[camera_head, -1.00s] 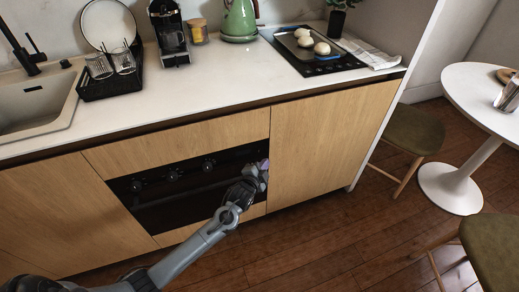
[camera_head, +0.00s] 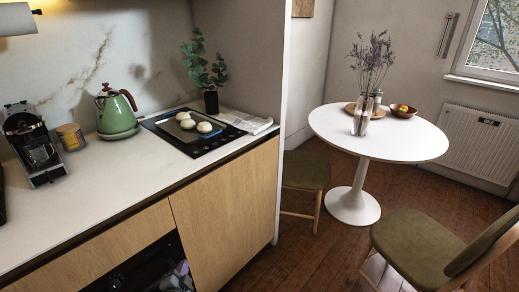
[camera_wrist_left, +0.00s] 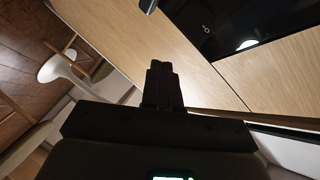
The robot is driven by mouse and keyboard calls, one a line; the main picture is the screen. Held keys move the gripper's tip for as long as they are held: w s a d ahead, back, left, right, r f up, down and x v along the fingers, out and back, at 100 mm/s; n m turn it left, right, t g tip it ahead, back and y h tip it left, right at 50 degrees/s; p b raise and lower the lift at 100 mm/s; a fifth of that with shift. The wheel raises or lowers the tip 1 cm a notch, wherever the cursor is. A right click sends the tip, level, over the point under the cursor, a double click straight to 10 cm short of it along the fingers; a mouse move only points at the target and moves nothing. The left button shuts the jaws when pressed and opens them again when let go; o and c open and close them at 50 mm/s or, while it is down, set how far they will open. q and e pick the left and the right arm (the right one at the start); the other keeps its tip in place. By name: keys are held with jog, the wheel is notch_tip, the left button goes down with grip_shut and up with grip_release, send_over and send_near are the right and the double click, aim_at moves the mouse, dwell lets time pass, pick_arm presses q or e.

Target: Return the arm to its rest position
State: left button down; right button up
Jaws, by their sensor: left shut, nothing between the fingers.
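My left gripper (camera_head: 181,274) shows only in part at the bottom edge of the head view, in front of the right end of the black oven (camera_head: 135,272). In the left wrist view its dark fingers (camera_wrist_left: 161,68) are together with nothing between them. They are in front of a wooden cabinet front (camera_wrist_left: 190,75), and the oven's black glass (camera_wrist_left: 225,25) is at the upper right there. Whether the fingers touch the front cannot be told. The rest of my left arm is out of the head view. My right gripper is not in view.
The white counter (camera_head: 90,195) holds a coffee machine (camera_head: 33,145), a green kettle (camera_head: 116,110), a black hob (camera_head: 190,140) with several pale round items, and a plant (camera_head: 207,75). A round white table (camera_head: 400,138), a stool (camera_head: 306,172) and a chair (camera_head: 415,245) stand right.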

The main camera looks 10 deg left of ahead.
pick_arm(q)
jog(key=s+d+r+n+g+h+p, duration=0.2)
jog(key=s+d+r+g+p, duration=0.25)
jog(key=s, duration=0.65)
jog(key=s+d+r+n+g+h+p, duration=0.1)
jog(key=s+d+r+n+g+p, duration=0.2)
jog(key=s+d+r, duration=0.5)
jog(key=s+d+r+n+g+h+p, duration=0.1)
jog(key=s+d+r+g+h+p, duration=0.15)
jog(key=s+p, duration=0.7)
jog(key=s+r+p, duration=0.2)
jog(key=r+p, duration=1.5)
jog(key=r, duration=0.2)
jog(key=s+r+p, duration=0.1)
jog(key=r+p, duration=1.6)
jog(key=r, duration=0.2)
jog(key=shift+s+g+y, duration=0.35)
jog(key=shift+g+y, duration=0.05)
jog(key=shift+y, duration=0.05)
jog(key=shift+d+r, duration=0.1)
jog(key=shift+s, duration=0.1)
